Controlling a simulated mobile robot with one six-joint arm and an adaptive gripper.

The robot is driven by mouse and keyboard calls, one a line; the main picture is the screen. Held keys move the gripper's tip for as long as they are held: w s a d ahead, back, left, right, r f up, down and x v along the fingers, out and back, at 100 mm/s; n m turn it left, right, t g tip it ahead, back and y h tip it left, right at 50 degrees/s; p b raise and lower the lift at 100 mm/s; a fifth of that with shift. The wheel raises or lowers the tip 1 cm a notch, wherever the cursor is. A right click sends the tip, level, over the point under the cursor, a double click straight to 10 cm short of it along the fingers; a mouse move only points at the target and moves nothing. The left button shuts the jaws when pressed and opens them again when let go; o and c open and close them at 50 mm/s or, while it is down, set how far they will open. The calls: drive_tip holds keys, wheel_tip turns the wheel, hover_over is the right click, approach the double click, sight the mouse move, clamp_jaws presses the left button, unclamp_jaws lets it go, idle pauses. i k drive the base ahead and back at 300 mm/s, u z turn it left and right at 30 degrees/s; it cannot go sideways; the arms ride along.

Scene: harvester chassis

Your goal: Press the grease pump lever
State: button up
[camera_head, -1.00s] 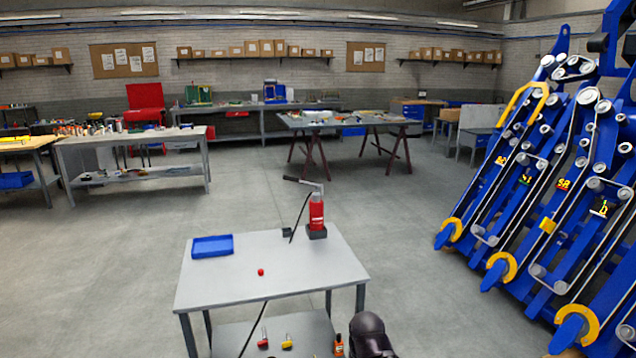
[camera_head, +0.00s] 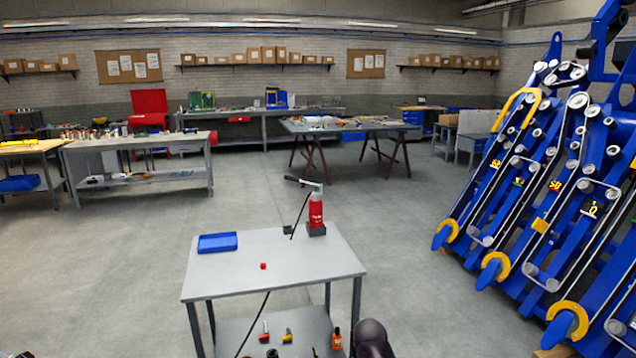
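The grease pump (camera_head: 316,212) has a red body and a grey top, and stands upright in a dark base near the back right of the grey table (camera_head: 232,282). Its lever (camera_head: 302,182) sticks out to the left from the top, with a dark grip at its end. A black hose (camera_head: 299,216) hangs from the pump down to the table. A dark rounded part of my arm shows at the bottom edge, in front of the table. My gripper's fingers are not visible.
A blue tray (camera_head: 217,243) and a small red object (camera_head: 263,266) lie on the table. Small tools and an orange bottle (camera_head: 336,338) are on its lower shelf. The blue harvester chassis (camera_head: 560,200) stands at the right. Floor around the table is clear.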

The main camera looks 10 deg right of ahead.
sight(288, 177)
drive_tip(key=z, duration=0.05)
drive_tip(key=k, duration=0.4)
drive_tip(key=u, duration=0.05)
drive_tip(key=i, duration=2)
drive_tip(key=z, duration=0.2)
